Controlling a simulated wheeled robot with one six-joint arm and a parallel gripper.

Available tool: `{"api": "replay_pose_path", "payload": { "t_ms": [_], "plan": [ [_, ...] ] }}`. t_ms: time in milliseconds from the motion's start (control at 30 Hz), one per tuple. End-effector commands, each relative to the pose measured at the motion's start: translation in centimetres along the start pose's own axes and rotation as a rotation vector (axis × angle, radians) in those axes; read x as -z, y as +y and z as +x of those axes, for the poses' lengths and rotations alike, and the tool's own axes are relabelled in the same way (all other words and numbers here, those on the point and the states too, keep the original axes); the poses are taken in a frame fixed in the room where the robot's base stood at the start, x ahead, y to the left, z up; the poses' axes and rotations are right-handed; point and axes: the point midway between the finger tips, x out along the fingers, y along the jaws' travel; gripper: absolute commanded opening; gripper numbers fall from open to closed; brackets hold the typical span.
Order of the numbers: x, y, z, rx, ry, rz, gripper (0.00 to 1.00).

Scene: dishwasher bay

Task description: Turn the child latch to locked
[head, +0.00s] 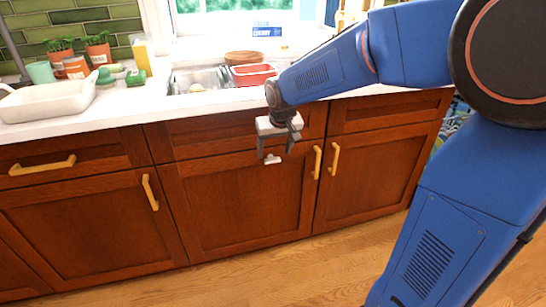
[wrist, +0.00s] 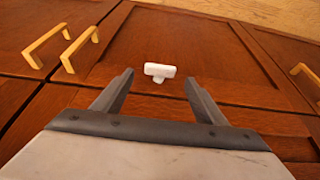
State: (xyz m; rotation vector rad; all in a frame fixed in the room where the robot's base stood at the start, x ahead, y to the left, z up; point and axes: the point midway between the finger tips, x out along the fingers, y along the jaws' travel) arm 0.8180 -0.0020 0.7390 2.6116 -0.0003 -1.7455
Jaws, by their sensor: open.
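The child latch is a small white T-shaped piece on the brown cabinet front. In the head view the latch (head: 273,159) sits near the top of the middle door, just below my gripper (head: 277,157). In the wrist view the latch (wrist: 159,71) lies ahead of the fingertips, roughly centred between them, with its wide bar across and a short stem toward me. My gripper (wrist: 160,82) is open and empty, with a finger on each side of the latch's line. I cannot tell the exact gap from fingertips to latch.
Brass handles (head: 317,162) stick out right of the latch; another handle (head: 150,192) is to its left. The white counter (head: 130,106) overhangs above, with a white baking dish (head: 45,102) and a sink (head: 195,80). The wooden floor (head: 290,275) is clear.

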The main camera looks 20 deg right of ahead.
Motion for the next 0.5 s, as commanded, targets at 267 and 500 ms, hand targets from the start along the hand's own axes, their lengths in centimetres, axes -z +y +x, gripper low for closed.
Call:
{"api": "replay_pose_path", "payload": {
  "t_ms": [267, 500],
  "plan": [
    [0.0, 0.0, 3.5, 0.0, -0.001, 0.001, 0.66],
    [0.0, 0.0, 4.4, 0.0, 0.0, 0.001, 0.66]
  ]
}}
